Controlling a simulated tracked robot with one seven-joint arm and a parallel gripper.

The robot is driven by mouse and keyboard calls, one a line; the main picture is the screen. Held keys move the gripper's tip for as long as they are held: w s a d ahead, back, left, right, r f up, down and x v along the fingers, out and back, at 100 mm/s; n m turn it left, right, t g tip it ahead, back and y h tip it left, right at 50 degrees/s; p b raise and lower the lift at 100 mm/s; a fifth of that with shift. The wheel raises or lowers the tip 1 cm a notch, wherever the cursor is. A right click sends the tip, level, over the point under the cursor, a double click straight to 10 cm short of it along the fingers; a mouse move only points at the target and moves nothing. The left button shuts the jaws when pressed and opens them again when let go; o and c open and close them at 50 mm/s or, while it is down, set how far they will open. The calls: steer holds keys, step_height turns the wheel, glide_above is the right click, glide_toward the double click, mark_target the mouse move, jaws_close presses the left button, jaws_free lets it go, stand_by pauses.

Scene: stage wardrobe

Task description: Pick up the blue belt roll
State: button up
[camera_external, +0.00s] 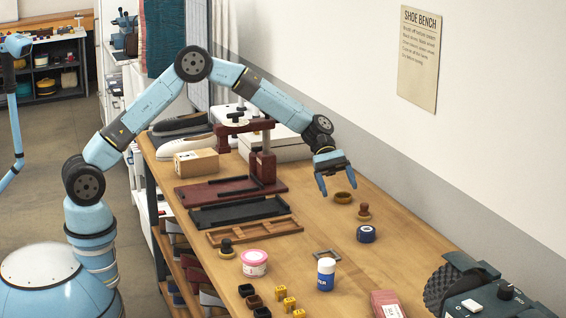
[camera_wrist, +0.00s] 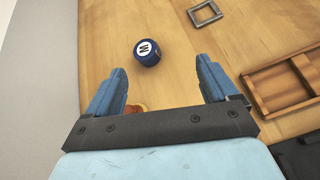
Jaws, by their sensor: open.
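The blue belt roll (camera_external: 366,234) is a small dark blue roll lying on the wooden bench, right of the middle. In the wrist view the roll (camera_wrist: 147,56) shows a white round face with a dark letter, ahead of the fingertips and a little left of centre. My gripper (camera_external: 338,188) is open and empty above the bench, pointing down, behind and to the left of the roll in the outside view. Its two blue fingers (camera_wrist: 161,80) are well apart in the wrist view, and the roll is not between them.
A blue can with a white lid (camera_external: 326,275), a pink-lidded jar (camera_external: 254,263) and a small grey frame (camera_external: 326,255) are nearer. Wooden trays (camera_external: 283,228) lie left.

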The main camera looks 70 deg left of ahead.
mark_target(366, 228)
steer(key=w+f+n, duration=0.1)
steer(key=w+d+f+h, duration=0.1)
steer(key=f, duration=0.1)
steer(key=w+d+f+n, duration=0.1)
steer(key=w+f, duration=0.1)
steer(key=shift+f+n+h, duration=0.2)
steer(key=shift+n+h, duration=0.1)
steer(key=shift+h, duration=0.1)
steer(key=x, duration=1.3)
steer(key=shift+d, duration=0.4)
steer(key=shift+c, duration=0.5)
steer(key=c, duration=1)
